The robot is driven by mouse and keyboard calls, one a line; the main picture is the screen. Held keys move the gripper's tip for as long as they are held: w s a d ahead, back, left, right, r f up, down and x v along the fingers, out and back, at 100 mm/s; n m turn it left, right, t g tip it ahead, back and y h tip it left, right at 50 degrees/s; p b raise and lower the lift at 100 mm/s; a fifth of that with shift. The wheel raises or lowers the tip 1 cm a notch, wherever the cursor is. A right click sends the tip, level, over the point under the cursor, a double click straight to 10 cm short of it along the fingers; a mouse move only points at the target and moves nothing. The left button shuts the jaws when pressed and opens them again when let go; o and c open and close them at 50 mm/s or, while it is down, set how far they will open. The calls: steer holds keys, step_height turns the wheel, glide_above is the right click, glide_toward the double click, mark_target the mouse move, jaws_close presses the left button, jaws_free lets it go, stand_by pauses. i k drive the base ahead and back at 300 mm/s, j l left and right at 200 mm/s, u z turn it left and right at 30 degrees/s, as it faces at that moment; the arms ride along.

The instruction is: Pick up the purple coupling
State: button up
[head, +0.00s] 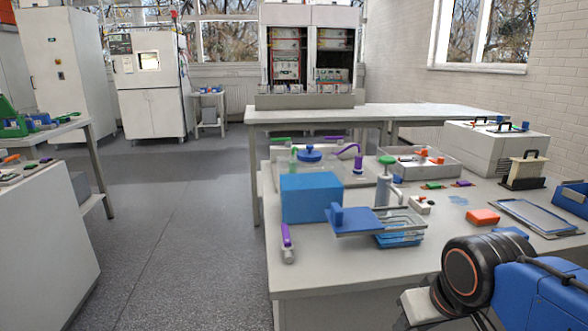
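Several purple items are on the near bench, and I cannot tell for sure which is the purple coupling. A small purple piece (463,183) lies flat at the middle right of the bench, beside a green one (432,185). A purple-topped cylinder with a pale lower end (287,240) is at the left front edge. A curved purple piece (349,149) and an upright purple piece (358,164) are at the back left, by the clear tray. My arm shows at the lower right, but my gripper is not in view.
A blue box (310,198) and a blue-handled plate on blue trays (366,221) stand at the bench's left front. A red block (483,217) and grey tray (538,216) lie right. The front middle is clear.

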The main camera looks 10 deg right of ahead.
mark_target(358, 158)
steer(key=j+z, duration=0.1)
steer(key=z, duration=0.35)
steer(key=j+z, duration=0.1)
steer(key=z, duration=0.3)
steer(key=j+z, duration=0.1)
steer(key=z, duration=0.75)
steer(key=k+j+z, duration=0.1)
steer(key=z, duration=0.35)
steer(key=j+z, duration=0.1)
steer(key=z, duration=0.3)
steer(key=k+j+z, duration=0.1)
steer(key=k+z, duration=0.7)
steer(key=k+l+z, duration=0.15)
steer(key=k+z, duration=0.3)
steer(key=k+l+z, duration=0.4)
steer(key=k+j+z, duration=0.25)
steer(key=z, duration=0.15)
steer(key=k+j+z, duration=0.2)
steer(key=z, duration=0.2)
steer(key=k+j+z, duration=0.1)
steer(key=k+z, duration=0.55)
steer(key=z, duration=0.15)
steer(key=k+z, duration=0.2)
steer(key=k, duration=1.45)
steer(key=k+u, duration=0.1)
steer(key=k, duration=0.45)
steer(key=k+j, duration=0.15)
steer(key=k, duration=0.45)
steer(key=k+u, duration=0.15)
steer(key=k, duration=0.4)
